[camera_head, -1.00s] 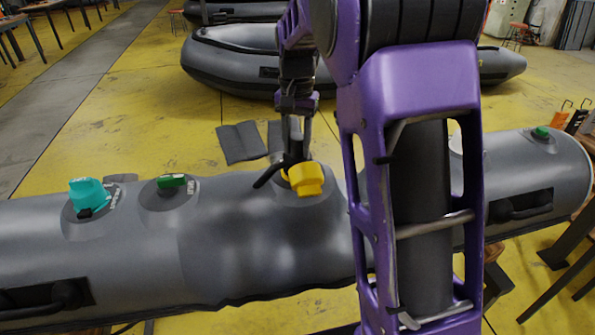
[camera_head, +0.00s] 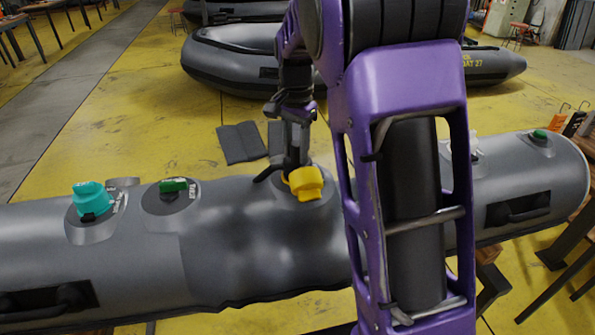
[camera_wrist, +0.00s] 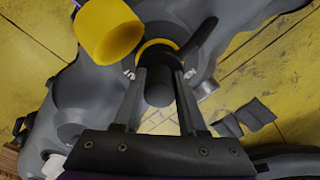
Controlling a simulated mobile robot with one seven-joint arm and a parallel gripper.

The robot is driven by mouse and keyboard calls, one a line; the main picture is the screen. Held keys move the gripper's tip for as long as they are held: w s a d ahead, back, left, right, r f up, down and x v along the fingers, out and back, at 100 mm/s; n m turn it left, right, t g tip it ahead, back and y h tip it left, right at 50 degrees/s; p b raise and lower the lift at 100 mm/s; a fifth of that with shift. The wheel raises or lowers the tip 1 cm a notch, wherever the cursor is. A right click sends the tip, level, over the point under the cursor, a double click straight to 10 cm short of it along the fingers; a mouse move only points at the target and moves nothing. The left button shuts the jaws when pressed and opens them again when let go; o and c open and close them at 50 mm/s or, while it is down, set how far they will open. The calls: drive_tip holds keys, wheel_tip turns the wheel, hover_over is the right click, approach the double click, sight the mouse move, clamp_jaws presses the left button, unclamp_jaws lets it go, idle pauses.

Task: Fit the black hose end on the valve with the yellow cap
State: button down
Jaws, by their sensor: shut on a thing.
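The yellow cap (camera_head: 306,183) hangs open beside its valve on the grey boat tube (camera_head: 235,240). In the wrist view the cap (camera_wrist: 108,30) is at upper left, and the valve's yellow ring (camera_wrist: 158,43) shows behind the black hose end (camera_wrist: 160,88). My gripper (camera_wrist: 160,80) is shut on the hose end, a finger on each side. A black arm of the hose piece points to the upper right there. In the head view my gripper (camera_head: 296,160) is upright just behind the cap. The hose end appears to be over or at the valve; I cannot tell whether it is seated.
A teal-capped valve (camera_head: 90,197) and a green-topped valve (camera_head: 173,186) stand to the left on the tube. Another green-topped one (camera_head: 539,134) is at the far right. A dark folded mat (camera_head: 240,142) lies on the yellow floor behind. Other boats (camera_head: 235,62) lie farther back.

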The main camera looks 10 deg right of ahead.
drive_tip(key=shift+r+m+p, duration=0.15)
drive_tip(key=shift+m+p, duration=0.35)
drive_tip(key=shift+m, duration=0.1)
drive_tip(key=shift+w+m+p, duration=0.1)
drive_tip(key=shift+m+p, duration=0.35)
drive_tip(key=shift+m, duration=0.95)
drive_tip(key=shift+m+p, duration=0.6)
drive_tip(key=shift+m, duration=0.2)
drive_tip(key=shift+w+m, duration=0.1)
drive_tip(key=shift+m, duration=1.1)
drive_tip(key=shift+c, duration=1.9)
unclamp_jaws()
